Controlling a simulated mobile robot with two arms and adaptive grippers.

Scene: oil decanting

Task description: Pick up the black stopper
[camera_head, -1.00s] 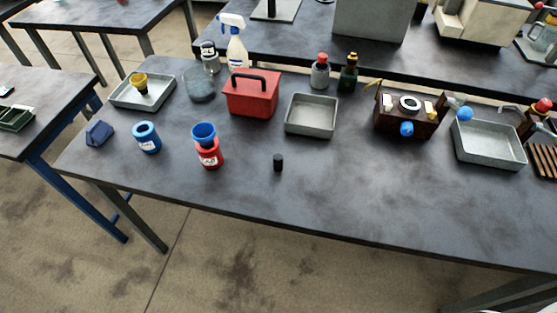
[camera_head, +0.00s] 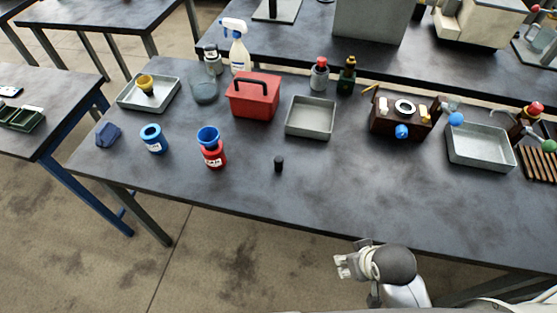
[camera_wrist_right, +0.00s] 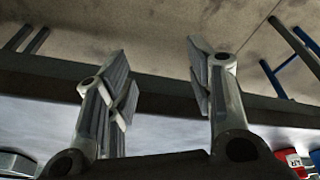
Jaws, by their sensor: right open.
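The black stopper (camera_head: 279,164) stands upright on the dark table (camera_head: 330,195), near its front edge and right of a red container. My right gripper (camera_head: 343,264) is in the head view at the lower right, in front of the table's front edge, apart from the stopper and to its lower right. The right wrist view shows its two fingers (camera_wrist_right: 160,80) spread apart with nothing between them. The stopper is not visible in the right wrist view. My left gripper is in neither view.
A wooden rack (camera_head: 403,117) and another tray (camera_head: 480,147) are at right. The table around the stopper is clear.

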